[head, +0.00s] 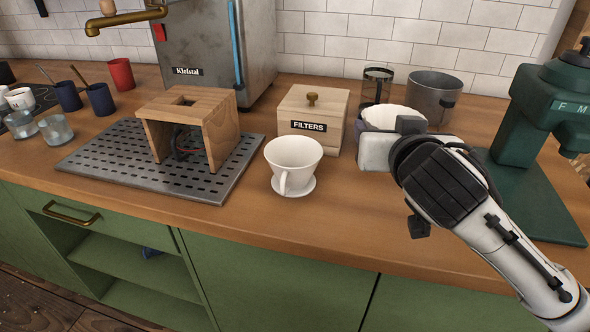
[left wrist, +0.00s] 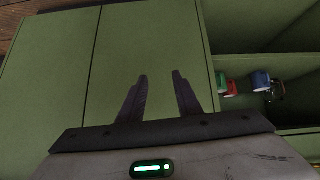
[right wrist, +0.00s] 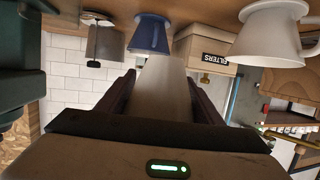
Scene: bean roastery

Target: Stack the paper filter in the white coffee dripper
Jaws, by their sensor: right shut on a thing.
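The white coffee dripper (head: 293,160) stands upright and empty on the counter, its handle toward me. It also shows in the right wrist view (right wrist: 268,36). My right gripper (right wrist: 161,84) is shut on the pale paper filter (right wrist: 167,92), which shows between its fingers. In the head view the filter's scalloped rim (head: 394,116) shows behind the gripper, right of the white dripper and apart from it; the fingertips are mostly hidden there. My left gripper (left wrist: 161,76) is open and empty, facing the green cabinet front, and is outside the head view.
A wooden filters box (head: 314,110) stands behind the white dripper. A blue dripper (right wrist: 152,35) stands near the held filter. A green grinder (head: 530,130) is at right, a metal drip tray (head: 205,186) with a wooden stand (head: 222,125) at left. The front counter is clear.

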